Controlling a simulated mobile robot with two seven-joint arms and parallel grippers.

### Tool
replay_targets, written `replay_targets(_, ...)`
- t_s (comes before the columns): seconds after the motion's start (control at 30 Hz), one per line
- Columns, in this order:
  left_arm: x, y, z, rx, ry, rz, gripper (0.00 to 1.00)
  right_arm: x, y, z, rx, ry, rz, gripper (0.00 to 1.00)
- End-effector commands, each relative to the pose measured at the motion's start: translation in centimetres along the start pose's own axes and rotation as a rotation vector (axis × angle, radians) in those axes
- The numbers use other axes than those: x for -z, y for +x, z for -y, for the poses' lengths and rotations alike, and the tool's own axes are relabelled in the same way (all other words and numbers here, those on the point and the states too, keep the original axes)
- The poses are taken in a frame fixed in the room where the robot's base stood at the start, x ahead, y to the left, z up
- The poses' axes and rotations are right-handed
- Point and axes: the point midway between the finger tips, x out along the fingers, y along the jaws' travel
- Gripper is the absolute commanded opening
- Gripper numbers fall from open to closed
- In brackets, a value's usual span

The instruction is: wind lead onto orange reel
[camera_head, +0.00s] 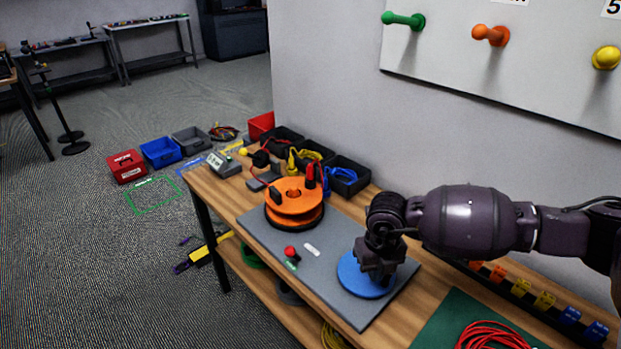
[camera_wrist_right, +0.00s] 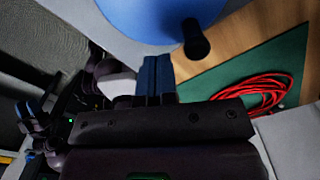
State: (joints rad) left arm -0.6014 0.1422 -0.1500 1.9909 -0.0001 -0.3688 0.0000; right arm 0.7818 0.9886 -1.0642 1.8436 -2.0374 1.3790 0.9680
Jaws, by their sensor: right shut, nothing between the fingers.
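The orange reel (camera_head: 286,213) sits flat on a grey mat (camera_head: 325,262) on the wooden bench, with dark pieces on its top. A blue disc (camera_head: 352,277) lies at the near end of the mat; a black knob stands up near its edge in the right wrist view (camera_wrist_right: 195,40). My right gripper (camera_head: 376,276) points down over the blue disc, apart from the reel. Its blue fingers (camera_wrist_right: 156,75) are together and empty. A red coiled lead (camera_head: 490,337) lies on a green mat, also seen in the right wrist view (camera_wrist_right: 255,100).
A red knob (camera_head: 291,252) and a small white piece (camera_head: 311,249) lie on the grey mat. Black bins (camera_head: 347,188) with cables stand behind the reel. A wall panel with coloured pegs (camera_head: 490,35) is at the back right. Coloured blocks (camera_head: 545,300) line the bench's rear.

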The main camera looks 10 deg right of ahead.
Motion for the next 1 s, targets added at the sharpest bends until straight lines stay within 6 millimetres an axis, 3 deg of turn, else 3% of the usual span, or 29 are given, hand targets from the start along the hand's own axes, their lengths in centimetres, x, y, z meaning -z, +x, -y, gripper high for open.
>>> replay_targets(0.63,-2.0,0.6,-0.2,-0.002,0.001,0.024,0.43,0.0,3.3,0.0,0.001,0.001,-0.002,0.00)
replay_targets(1.0,-2.1,0.7,-0.2,-0.002,0.001,0.026,0.43,0.0,3.5,0.0,0.001,0.000,0.000,0.00)
